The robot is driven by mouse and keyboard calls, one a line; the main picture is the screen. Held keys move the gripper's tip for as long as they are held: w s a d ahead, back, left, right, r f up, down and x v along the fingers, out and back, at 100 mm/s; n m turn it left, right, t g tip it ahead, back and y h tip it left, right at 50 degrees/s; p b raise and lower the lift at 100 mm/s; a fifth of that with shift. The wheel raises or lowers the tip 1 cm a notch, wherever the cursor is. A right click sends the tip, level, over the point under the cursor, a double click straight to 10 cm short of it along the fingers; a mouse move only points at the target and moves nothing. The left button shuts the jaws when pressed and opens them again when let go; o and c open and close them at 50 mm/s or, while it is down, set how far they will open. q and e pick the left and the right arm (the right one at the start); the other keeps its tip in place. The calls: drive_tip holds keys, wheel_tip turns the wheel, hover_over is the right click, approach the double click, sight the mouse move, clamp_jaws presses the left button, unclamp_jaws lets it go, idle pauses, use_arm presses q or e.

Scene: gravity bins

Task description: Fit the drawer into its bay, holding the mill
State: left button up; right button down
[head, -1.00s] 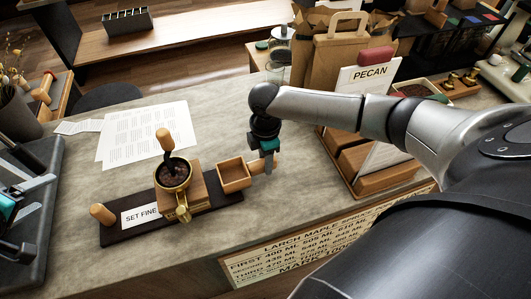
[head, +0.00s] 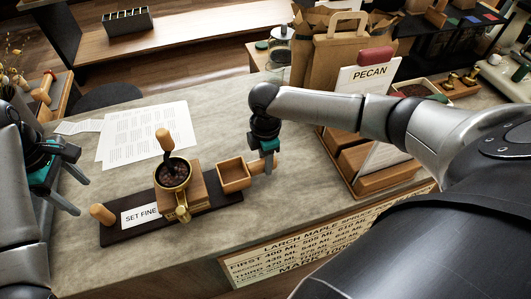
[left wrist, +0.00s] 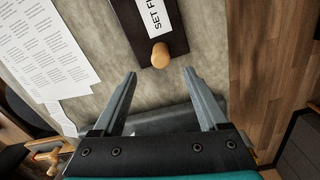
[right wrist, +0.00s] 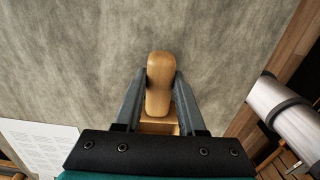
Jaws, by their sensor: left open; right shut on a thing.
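The coffee mill (head: 182,188) stands on a dark board (head: 222,203) with a "SET FINE" label (head: 138,214) and a wooden peg handle (head: 102,214) at its left end. Its brass bowl holds dark beans and its crank has a wooden knob. The small wooden drawer (head: 234,175) is outside the mill, just to its right. My right gripper (head: 268,170) is shut on the drawer's handle, which shows between the fingers in the right wrist view (right wrist: 160,85). My left gripper (head: 76,184) is open and empty, left of the board; the peg handle (left wrist: 160,55) lies ahead of its fingers.
Printed sheets (head: 145,132) lie behind the mill. A wooden stand with a "PECAN" card (head: 367,76) and a paper bag (head: 335,55) are on the right. The counter's front edge carries a lettered sign (head: 320,250).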

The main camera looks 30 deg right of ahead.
sight(104, 214)
use_arm(q)
wheel_tip(104, 214, down, 12)
drive_tip(key=shift+r, duration=0.1)
idle(0.5)
clamp_jaws()
idle(0.6)
idle(0.9)
